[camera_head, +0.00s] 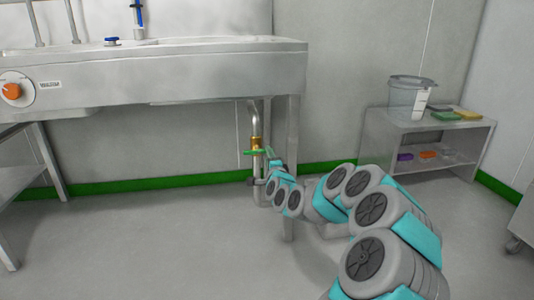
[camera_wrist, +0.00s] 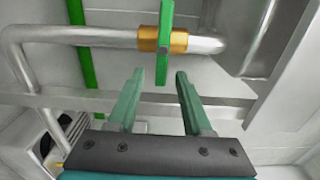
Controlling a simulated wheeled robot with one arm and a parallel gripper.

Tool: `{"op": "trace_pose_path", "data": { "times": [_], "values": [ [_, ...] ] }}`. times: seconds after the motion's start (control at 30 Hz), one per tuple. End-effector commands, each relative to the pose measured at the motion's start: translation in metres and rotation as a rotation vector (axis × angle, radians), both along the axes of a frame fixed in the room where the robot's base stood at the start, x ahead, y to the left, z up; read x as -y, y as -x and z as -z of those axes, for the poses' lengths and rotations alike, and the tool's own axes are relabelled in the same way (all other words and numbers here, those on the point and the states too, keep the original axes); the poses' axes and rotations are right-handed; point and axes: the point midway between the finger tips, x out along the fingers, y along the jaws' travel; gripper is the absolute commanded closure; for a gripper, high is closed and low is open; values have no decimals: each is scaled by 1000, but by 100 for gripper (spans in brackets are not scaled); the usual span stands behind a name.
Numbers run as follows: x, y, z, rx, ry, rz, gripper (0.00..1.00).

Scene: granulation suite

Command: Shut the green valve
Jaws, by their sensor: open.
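The green valve handle (camera_head: 253,152) sits on a brass valve body (camera_head: 257,142) on the metal pipe under the sink. In the wrist view the green handle (camera_wrist: 166,50) lies crosswise to the pipe, over the brass body (camera_wrist: 148,39). My gripper (camera_wrist: 158,76) is open, with nothing held. Its two fingers point at the handle, and the handle's near end appears between the fingertips. I cannot tell from the picture how far apart in depth they are. In the head view my arm reaches to just below the valve and hides part of the lower pipe.
The steel sink bench (camera_head: 200,75) stands above the valve, with a leg (camera_head: 292,130) close on the right. An orange knob (camera_head: 12,91) is on its front. A low steel shelf (camera_head: 400,125) at right bears a clear bucket (camera_head: 408,98). The floor between is clear.

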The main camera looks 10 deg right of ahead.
Motion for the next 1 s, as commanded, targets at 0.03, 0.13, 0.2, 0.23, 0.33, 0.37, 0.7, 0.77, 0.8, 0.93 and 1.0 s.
{"op": "trace_pose_path", "data": {
  "times": [0.03, 0.13, 0.2, 0.23, 0.33, 0.37, 0.7, 0.77, 0.8, 0.93, 1.0],
  "values": [
    [0, 7, -1, 0, -2, 0, 50],
    [1, 18, -2, 1, -2, 1, 50],
    [0, 24, -1, -1, -2, 0, 50],
    [0, 26, 0, -1, -2, -1, 50],
    [0, 31, -1, -1, -1, 0, 50],
    [0, 32, -1, 0, -1, 0, 50],
    [0, 33, 0, 1, 1, 1, 50],
    [-1, 34, -1, -3, 4, -4, 50],
    [-4, 35, -2, -10, 12, -13, 50],
    [-33, 49, -8, -73, 87, -98, 50],
    [-57, 66, -11, -132, 165, -178, 50]
  ]
}}
